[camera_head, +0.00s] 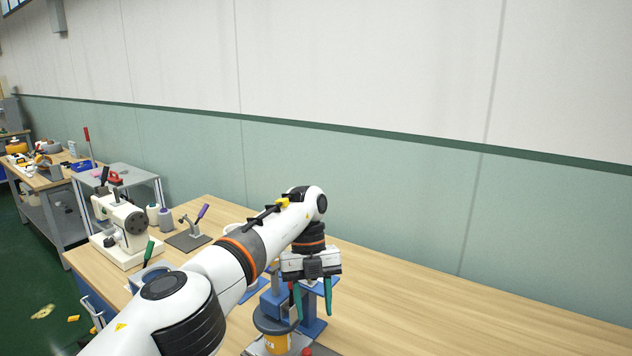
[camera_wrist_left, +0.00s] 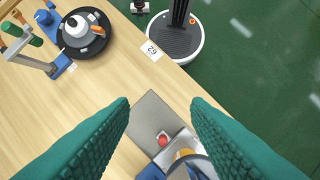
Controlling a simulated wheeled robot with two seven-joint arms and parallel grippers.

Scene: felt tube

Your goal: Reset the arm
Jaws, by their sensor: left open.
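My left arm (camera_head: 245,250) reaches in from the lower left of the head view, over the wooden table. It bends down at the wrist, and the left gripper (camera_head: 312,305) hangs from it with its green fingers pointing down. The fingers are apart, with nothing between them. In the left wrist view the open gripper (camera_wrist_left: 160,108) shows two teal, ridged fingers, one on each side. Beyond them is a blue device with a grey metal base plate (camera_wrist_left: 150,113) and a red button (camera_wrist_left: 163,138). The head view shows this blue device (camera_head: 314,325) partly behind the gripper. The right gripper is not in view.
A white sewing machine (camera_head: 128,230), thread spools (camera_head: 165,217) and a purple-handled tool (camera_head: 201,214) stand at the table's left. The wrist view shows a black round turntable (camera_wrist_left: 72,48) and a number card (camera_wrist_left: 151,50). The table's right (camera_head: 450,310) is bare.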

